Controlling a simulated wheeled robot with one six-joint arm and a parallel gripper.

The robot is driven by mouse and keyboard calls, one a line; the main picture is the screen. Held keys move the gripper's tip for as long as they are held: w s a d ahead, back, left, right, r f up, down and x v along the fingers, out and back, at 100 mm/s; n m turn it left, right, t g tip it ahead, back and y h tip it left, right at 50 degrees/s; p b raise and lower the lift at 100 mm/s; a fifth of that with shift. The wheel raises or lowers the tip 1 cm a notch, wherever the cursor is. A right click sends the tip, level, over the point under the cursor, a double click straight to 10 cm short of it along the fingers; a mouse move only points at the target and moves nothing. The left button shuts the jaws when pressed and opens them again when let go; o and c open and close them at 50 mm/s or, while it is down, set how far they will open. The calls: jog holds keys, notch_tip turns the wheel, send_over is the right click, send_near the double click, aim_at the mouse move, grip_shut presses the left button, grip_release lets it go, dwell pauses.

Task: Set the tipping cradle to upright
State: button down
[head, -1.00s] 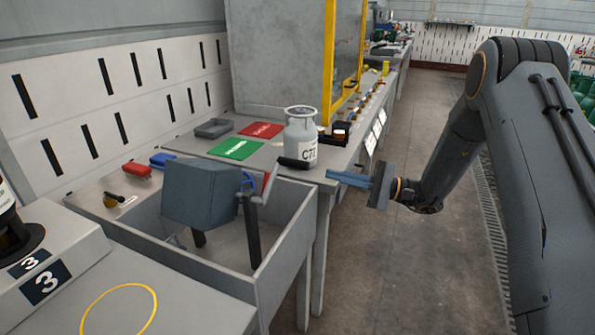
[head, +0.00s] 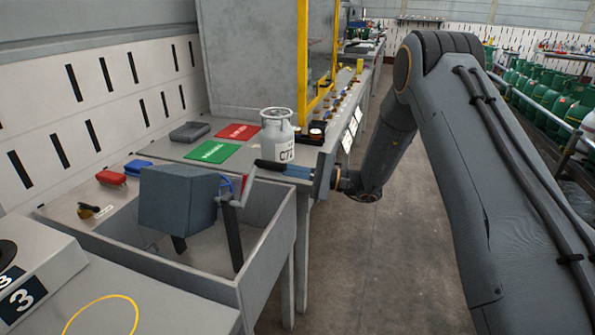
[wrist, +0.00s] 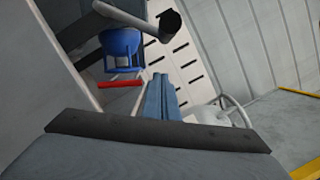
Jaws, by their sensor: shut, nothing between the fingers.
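The tipping cradle (head: 178,200) is a blue-grey box held in an open grey bin, and it looks slightly tilted.
A white gas cylinder (head: 278,137) stands on the bench, close behind my fingers. Green (head: 213,152) and red (head: 239,131) mats lie beyond the bin (head: 265,255). The floor (head: 400,240) right of the bench is clear.

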aim_at(274, 166)
jog(key=shift+s+a+r+p, duration=0.3)
jog(key=shift+s+r, duration=0.3)
jog(key=shift+s, duration=0.2)
jog(key=shift+s+a+r+p, duration=0.25)
jog(key=shift+s+r, duration=0.3)
jog(key=shift+s, duration=0.25)
jog(key=shift+a+r, duration=0.1)
jog(key=shift+r, duration=0.05)
